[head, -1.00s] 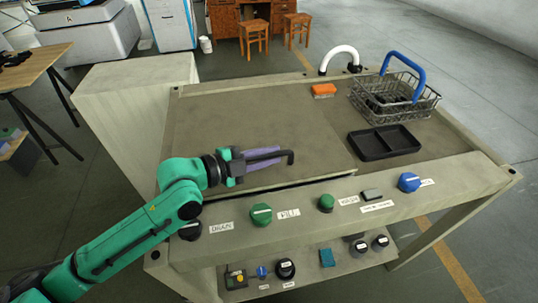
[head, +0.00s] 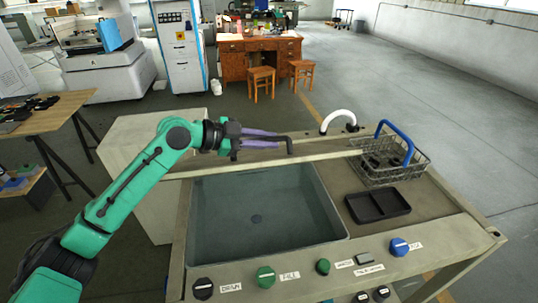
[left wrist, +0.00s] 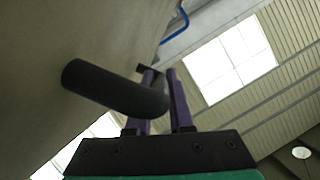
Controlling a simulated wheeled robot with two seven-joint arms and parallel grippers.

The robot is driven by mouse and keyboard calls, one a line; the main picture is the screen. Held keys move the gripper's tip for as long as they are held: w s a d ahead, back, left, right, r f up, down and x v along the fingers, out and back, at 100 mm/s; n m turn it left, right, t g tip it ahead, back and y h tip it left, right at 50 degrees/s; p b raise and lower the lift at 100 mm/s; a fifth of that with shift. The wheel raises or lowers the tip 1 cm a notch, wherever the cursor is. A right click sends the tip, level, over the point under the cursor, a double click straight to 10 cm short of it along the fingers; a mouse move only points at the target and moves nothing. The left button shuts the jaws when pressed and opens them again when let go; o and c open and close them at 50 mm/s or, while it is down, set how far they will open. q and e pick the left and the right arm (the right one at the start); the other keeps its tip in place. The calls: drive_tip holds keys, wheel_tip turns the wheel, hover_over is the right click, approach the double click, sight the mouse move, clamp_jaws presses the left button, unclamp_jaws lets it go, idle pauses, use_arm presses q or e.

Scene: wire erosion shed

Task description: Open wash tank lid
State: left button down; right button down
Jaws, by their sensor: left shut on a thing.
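The wash tank lid (head: 250,165) is raised, seen nearly edge-on above the back of the tank in the head view. The tank basin (head: 262,212) below it is uncovered, with a round drain at its bottom. My left gripper (head: 277,140) has its purple fingers shut on the lid's black bar handle (head: 290,147). In the left wrist view the handle (left wrist: 112,88) crosses the fingers, and the grey lid face (left wrist: 40,60) fills the left side. My right gripper is not in view.
A wire basket with a blue handle (head: 408,142) and a black divided tray (head: 377,205) stand right of the basin. A white curved spout (head: 338,118) is behind. Several labelled knobs, including a green one (head: 265,277), line the front panel.

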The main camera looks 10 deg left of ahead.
use_arm(q)
drive_tip(key=shift+w+a+r, duration=0.15)
drive_tip(key=shift+w+r, duration=0.2)
drive_tip(key=shift+r, duration=0.05)
drive_tip(key=c, duration=0.8)
unclamp_jaws()
drive_tip(key=shift+a, duration=0.25)
drive_tip(key=b+v, duration=0.5)
drive_tip(key=v, duration=0.8)
drive_tip(key=shift+s+b, duration=0.2)
drive_tip(key=shift+b, duration=0.2)
drive_tip(key=shift+s+a+r, duration=0.25)
drive_tip(key=shift+a, duration=0.15)
drive_tip(key=shift+c, duration=0.3)
